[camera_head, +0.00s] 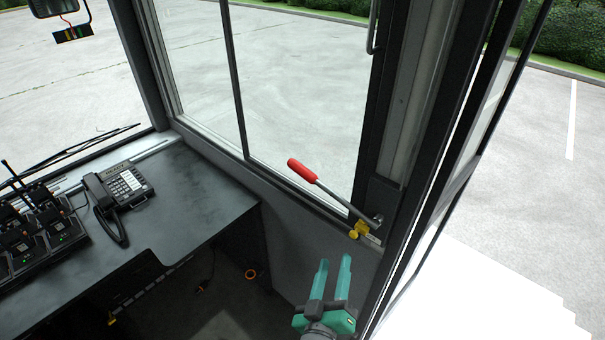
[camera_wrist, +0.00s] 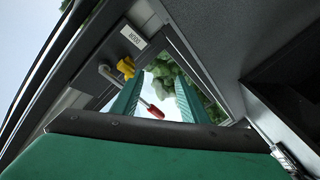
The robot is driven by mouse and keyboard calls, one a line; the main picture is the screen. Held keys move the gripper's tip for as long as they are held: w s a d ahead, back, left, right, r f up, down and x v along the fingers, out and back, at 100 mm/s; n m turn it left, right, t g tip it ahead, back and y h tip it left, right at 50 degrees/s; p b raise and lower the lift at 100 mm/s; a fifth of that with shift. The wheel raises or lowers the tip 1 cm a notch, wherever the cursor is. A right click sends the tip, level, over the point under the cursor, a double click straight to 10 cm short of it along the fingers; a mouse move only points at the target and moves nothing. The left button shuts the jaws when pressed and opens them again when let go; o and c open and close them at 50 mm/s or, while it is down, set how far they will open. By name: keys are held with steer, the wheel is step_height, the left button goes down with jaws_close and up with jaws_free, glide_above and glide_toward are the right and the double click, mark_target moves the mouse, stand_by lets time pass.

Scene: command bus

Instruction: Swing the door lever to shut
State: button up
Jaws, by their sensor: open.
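The door lever (camera_head: 335,198) is a grey rod with a red grip (camera_head: 301,171), set on the post beside the window and slanting up to the left. A yellow piece (camera_head: 359,229) sits by its pivot. My gripper (camera_head: 334,266) is green, open and empty, below the lever and apart from it. In the wrist view the lever's red grip (camera_wrist: 155,112) shows between the two fingers of my gripper (camera_wrist: 158,90), farther off. The yellow piece (camera_wrist: 126,67) and a small white label (camera_wrist: 133,37) show at upper left there.
A dark desk (camera_head: 180,205) on the left holds a telephone (camera_head: 122,190) and a rack of radios (camera_head: 38,228). The door post (camera_head: 413,110) stands to the right of the lever.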

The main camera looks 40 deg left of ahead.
mark_target(303, 176)
steer(key=w+a+r+n+g+y, duration=0.1)
steer(key=w+a+r+n+y, duration=0.15)
steer(key=a+r+n, duration=0.35)
steer(key=w+a+r+n+g+y, duration=0.2)
steer(key=a+r+n+y, duration=0.1)
steer(key=a+r+n, duration=0.25)
steer(key=shift+m+h, duration=0.25)
steer(key=x, duration=0.6)
steer(key=r+x, duration=0.1)
steer(key=x, duration=0.3)
steer(key=shift+a, duration=0.15)
jaws_close()
